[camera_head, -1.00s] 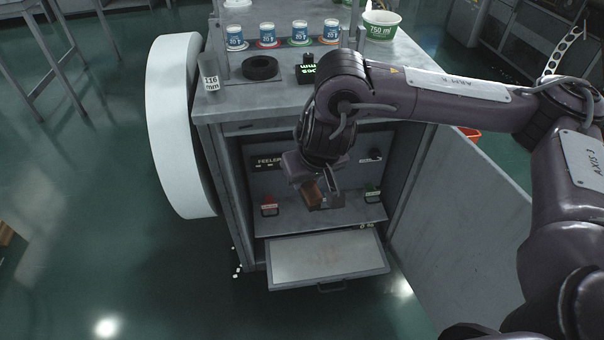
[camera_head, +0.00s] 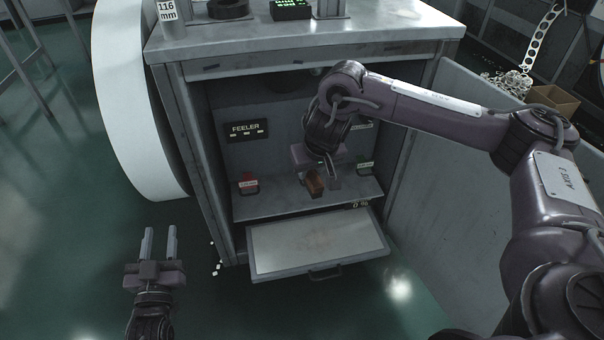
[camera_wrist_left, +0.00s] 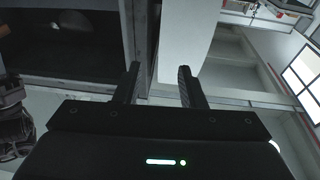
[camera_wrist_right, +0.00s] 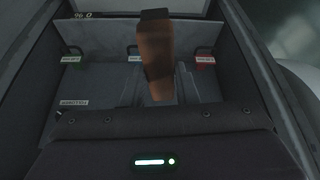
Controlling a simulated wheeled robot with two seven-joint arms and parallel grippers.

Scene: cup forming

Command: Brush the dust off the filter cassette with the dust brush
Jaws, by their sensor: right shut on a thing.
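The filter cassette (camera_head: 285,250) sticks out of the cabinet front like a shallow tray with a front handle. Its pale face has a faint brownish smudge of dust near the middle. My right gripper (camera_head: 327,178) is shut on the dust brush (camera_head: 315,183), a brown, wooden-looking piece, above the cabinet shelf and behind the cassette. The brush also shows in the right wrist view (camera_wrist_right: 157,58); its bristles cannot be made out. My left gripper (camera_head: 160,243) is open and empty, left of the cabinet and apart from the cassette.
The cabinet shelf (camera_head: 285,207) carries a red-tagged item (camera_head: 248,183) at left and a green-tagged one (camera_head: 365,168) at right. A FEELER panel (camera_head: 246,131) is on the back wall. Side walls and the top (camera_head: 300,45) enclose the bay. A white curved body (camera_head: 130,110) stands left.

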